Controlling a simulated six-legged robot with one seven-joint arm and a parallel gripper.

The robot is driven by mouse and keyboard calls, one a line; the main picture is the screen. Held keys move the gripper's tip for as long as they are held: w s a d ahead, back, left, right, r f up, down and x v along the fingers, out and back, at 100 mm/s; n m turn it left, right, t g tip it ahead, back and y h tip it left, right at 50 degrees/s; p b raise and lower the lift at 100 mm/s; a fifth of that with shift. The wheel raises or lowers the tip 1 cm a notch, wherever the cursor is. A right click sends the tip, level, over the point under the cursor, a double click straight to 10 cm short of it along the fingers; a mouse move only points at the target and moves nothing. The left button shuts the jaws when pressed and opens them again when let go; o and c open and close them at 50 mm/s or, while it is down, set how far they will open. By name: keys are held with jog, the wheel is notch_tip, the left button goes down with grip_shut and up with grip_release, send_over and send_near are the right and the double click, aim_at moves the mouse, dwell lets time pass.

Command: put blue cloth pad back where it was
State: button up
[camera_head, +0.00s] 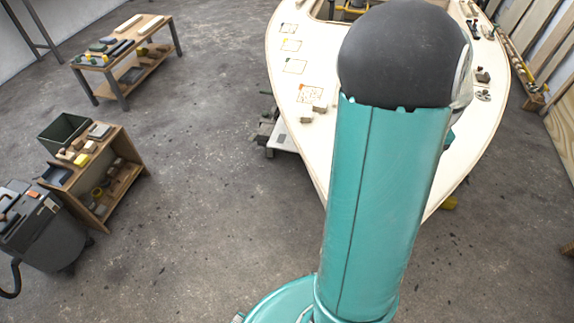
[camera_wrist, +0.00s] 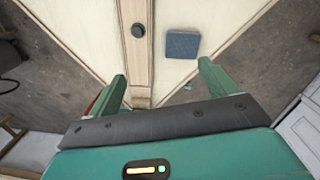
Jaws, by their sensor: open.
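The blue cloth pad (camera_wrist: 182,44) shows in the wrist view as a small square of dull blue. It lies flat on the pale plywood hull (camera_wrist: 217,20), right of a central wooden strip. My gripper (camera_wrist: 162,75) is open, with its two green fingers spread and nothing between them. The pad is beyond the fingertips, nearer the right finger, and apart from both. In the head view the plywood hull (camera_head: 300,120) narrows behind my teal arm. I cannot make out the pad there; my arm covers part of the hull.
A dark round knob (camera_wrist: 138,30) sits on the central strip, left of the pad. Small wooden blocks (camera_head: 312,112) and marked outlines lie on the hull's left side. A low shelf (camera_head: 125,150) and a workbench (camera_head: 160,25) stand left. The floor between is clear.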

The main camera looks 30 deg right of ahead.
jog(key=w+a+r+n+t, duration=0.1)
jog(key=w+a+r+n, duration=0.2)
jog(key=a+n, duration=0.4)
jog(key=w+a+r+n+t+y, duration=0.1)
jog(key=w+a+r+n, duration=0.2)
jog(key=a+n, duration=0.35)
jog(key=w+a+r+n+t, duration=0.1)
jog(key=w+a+r+n, duration=0.1)
jog(key=w+a+n, duration=0.35)
jog(key=s+a+r+n+t, duration=0.1)
jog(key=s+a+r+n, duration=0.2)
jog(key=a+n, duration=0.7)
jog(key=s+a+r+n+t+h, duration=0.1)
jog(key=s+a+r+n, duration=0.2)
jog(key=a+n, duration=0.8)
jog(key=shift+s+r+n, duration=0.35)
jog(key=shift+s+n, duration=0.35)
jog(key=shift+n, duration=0.3)
